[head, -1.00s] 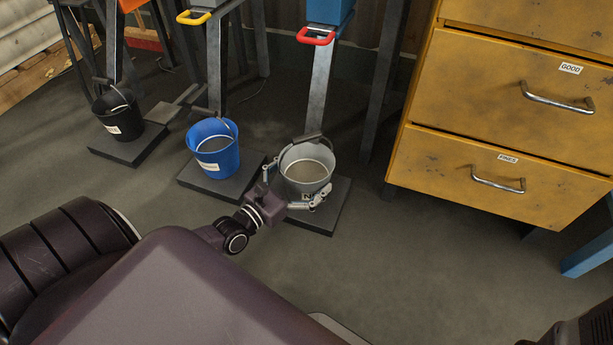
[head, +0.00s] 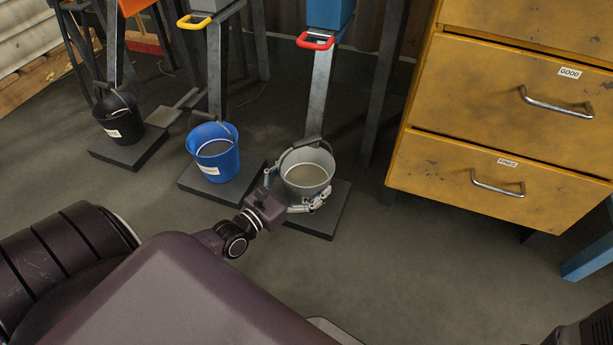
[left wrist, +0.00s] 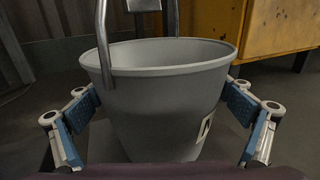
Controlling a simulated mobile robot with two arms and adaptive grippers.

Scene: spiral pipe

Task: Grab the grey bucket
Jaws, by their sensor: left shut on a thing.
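The grey bucket (head: 306,177) is upright at the dark platform (head: 337,208) under the red-handled chute. Its handle stands up at the rim. In the left wrist view the bucket (left wrist: 160,105) fills the middle, with its label partly visible at the lower right. My left gripper (head: 291,203) is at the bucket's near side. Its blue-padded fingers (left wrist: 158,115) are shut on the bucket, one on each side of its wall. I cannot tell whether the bucket's base touches the platform. My right gripper is not in view.
A blue bucket (head: 215,160) and a black bucket (head: 119,124) stand on platforms to the left. A yellow drawer cabinet (head: 460,150) stands close on the right. The legs of the chute stand (head: 322,95) rise behind the grey bucket. The floor in front is clear.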

